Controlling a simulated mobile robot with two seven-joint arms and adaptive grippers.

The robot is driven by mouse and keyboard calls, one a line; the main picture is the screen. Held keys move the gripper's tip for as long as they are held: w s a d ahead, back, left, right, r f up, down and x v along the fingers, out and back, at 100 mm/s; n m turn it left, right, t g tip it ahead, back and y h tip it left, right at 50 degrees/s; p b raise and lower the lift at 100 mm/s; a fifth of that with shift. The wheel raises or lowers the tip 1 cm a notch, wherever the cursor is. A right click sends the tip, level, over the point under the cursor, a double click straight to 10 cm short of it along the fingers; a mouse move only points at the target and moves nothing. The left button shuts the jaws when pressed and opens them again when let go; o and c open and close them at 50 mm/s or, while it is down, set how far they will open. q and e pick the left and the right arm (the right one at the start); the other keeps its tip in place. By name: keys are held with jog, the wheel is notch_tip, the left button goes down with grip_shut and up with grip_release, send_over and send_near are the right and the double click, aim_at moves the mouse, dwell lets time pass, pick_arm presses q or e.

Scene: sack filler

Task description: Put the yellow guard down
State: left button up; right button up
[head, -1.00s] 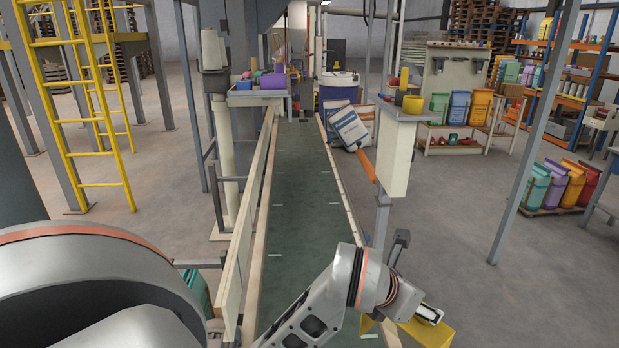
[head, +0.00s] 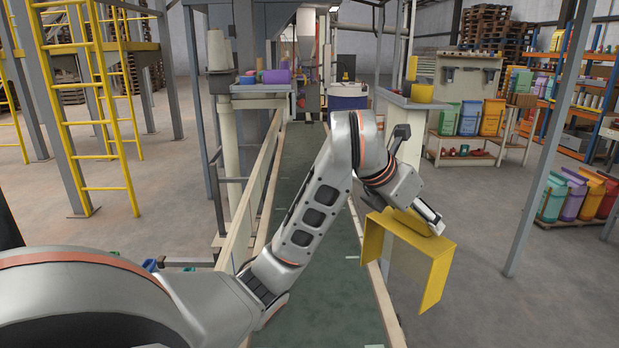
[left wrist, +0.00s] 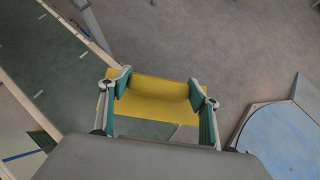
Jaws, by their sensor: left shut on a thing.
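The yellow guard (head: 420,258) is a bent sheet with a flat top and side flaps. It hangs from my left gripper (head: 436,222) in the head view, at the right side of the green conveyor belt. In the left wrist view the guard (left wrist: 155,98) lies between the two fingers of my left gripper (left wrist: 158,90), which is shut on it. The guard is held in the air. My right gripper is not in view.
The green conveyor belt (head: 330,290) runs away from me between pale side rails. A grey post stands right of it. Bare floor (head: 540,300) is open at the right. In the left wrist view a blue-topped surface (left wrist: 285,140) is at the right.

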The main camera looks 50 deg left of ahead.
pick_arm(q)
jog(key=w+a+f+m+g+h, duration=0.2)
jog(key=w+a+f+m+h, duration=0.35)
jog(key=a+f, duration=0.85)
notch_tip(320, 180, down, 22)
jog(key=w+b, duration=0.1)
jog(key=b, duration=0.3)
jog(key=shift+w+d+r+m+y, duration=0.15)
jog(key=shift+d+m+y, duration=0.2)
jog(key=shift+d+m, duration=0.1)
jog(key=o, duration=1.9)
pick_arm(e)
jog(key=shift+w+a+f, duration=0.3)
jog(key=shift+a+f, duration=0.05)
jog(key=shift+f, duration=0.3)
